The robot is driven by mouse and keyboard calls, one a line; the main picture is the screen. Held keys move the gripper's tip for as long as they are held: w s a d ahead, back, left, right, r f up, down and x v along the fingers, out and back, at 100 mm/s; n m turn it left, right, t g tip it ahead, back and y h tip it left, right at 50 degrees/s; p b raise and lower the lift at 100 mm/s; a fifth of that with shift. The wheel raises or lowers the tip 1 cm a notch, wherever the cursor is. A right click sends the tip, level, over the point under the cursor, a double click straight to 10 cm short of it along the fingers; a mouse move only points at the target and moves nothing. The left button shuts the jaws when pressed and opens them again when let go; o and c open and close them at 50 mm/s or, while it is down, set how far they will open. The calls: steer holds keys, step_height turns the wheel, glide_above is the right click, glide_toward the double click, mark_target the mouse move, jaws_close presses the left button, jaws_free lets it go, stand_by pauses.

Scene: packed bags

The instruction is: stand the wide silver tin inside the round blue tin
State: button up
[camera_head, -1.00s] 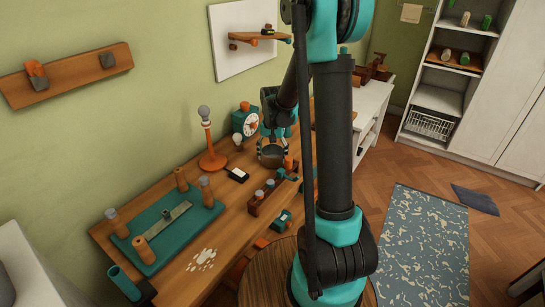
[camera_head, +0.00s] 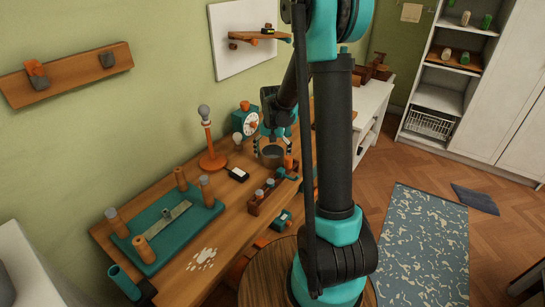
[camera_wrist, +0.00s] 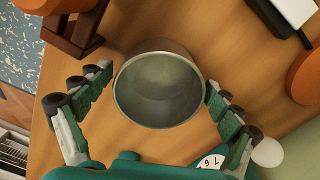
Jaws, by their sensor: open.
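A wide, round, silver-grey tin (camera_wrist: 158,92) stands open end up on the wooden bench, and I see into its hollow inside in the wrist view. In the head view the tin (camera_head: 272,154) shows below my gripper, partly covered by it. My gripper (camera_wrist: 159,80) is open, with one finger on each side of the tin; the left finger is close to the rim and the right one is beside it. Whether either touches cannot be told. In the head view my gripper (camera_head: 273,142) is over the tin. I cannot make out a separate round blue tin.
A teal clock (camera_head: 246,120), a small bulb lamp (camera_head: 238,140) and a tall orange lamp (camera_head: 212,160) stand close by. A dark wooden holder (camera_head: 262,196) is in front. A teal tray (camera_head: 165,230) with upright pegs lies further left.

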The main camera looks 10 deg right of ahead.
step_height(320, 180, up, 11)
steer(key=shift+o, duration=0.5)
steer(key=shift+r, duration=0.3)
step_height(320, 180, up, 7)
steer(key=m, duration=0.9)
steer(key=f, duration=1.7)
steer(key=shift+w+d+f, duration=0.1)
steer(key=shift+w+f, duration=0.1)
steer(key=shift+f, duration=0.1)
steer(key=shift+c, duration=0.5)
steer(key=c, duration=1.2)
steer(key=shift+c, duration=0.2)
